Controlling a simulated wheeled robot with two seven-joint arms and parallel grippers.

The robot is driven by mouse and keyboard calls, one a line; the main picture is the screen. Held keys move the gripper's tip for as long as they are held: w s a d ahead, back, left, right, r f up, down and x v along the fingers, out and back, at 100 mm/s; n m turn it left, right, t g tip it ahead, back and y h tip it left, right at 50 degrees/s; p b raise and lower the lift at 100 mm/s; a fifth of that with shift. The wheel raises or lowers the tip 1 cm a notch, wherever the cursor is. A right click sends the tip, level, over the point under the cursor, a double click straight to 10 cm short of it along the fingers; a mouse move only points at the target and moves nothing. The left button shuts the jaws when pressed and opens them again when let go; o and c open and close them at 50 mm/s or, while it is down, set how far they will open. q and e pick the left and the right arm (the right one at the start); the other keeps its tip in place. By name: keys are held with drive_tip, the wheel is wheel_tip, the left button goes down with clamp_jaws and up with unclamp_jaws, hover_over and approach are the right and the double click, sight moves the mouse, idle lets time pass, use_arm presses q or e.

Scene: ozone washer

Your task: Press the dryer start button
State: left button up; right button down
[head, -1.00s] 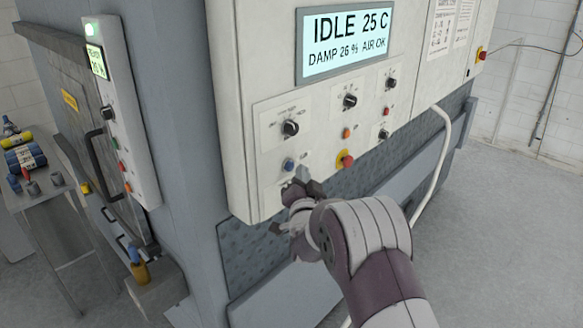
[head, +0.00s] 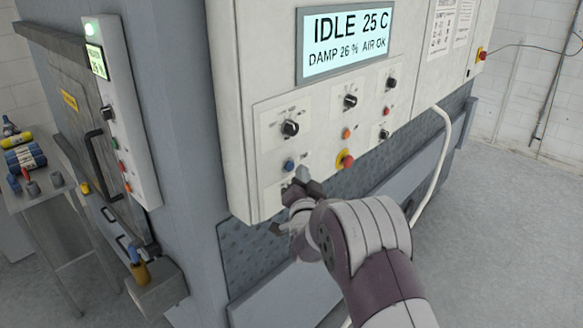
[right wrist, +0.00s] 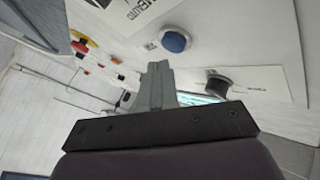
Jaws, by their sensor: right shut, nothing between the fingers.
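The dryer's control panel (head: 245,190) is a pale box with a screen (head: 347,42) reading IDLE 25 C, DAMP 26 %, AIR OK. A blue button (head: 288,165) sits below a black knob (head: 290,128) at the panel's lower left. The blue button also shows large in the right wrist view (right wrist: 175,41), just beyond the fingers and apart from them in that picture. My right gripper (head: 303,178) is shut and empty, with its tips close in front of the panel, just below and right of the blue button. Which button starts the dryer is not readable. My left gripper is out of view.
An orange button (head: 346,133), a red and yellow stop button (head: 346,160) and more knobs lie right of the blue button. A second narrow panel (head: 128,130) stands left beside a door handle. A small table (head: 48,200) holds rolls and cans. Open floor lies right.

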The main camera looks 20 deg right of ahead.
idle(0.5)
drive_tip(key=shift+w+a+b, duration=0.15)
drive_tip(key=shift+w+b, duration=0.25)
drive_tip(key=shift+b, duration=0.05)
drive_tip(key=shift+w+a+b, duration=0.2)
drive_tip(key=shift+w+b, duration=0.15)
drive_tip(key=shift+w, duration=0.1)
idle(0.6)
drive_tip(key=shift+s+d, duration=0.1)
drive_tip(key=shift+s, duration=0.05)
drive_tip(key=shift+s+d+b, duration=0.25)
drive_tip(key=shift+s+b, duration=0.15)
drive_tip(key=shift+s, duration=0.3)
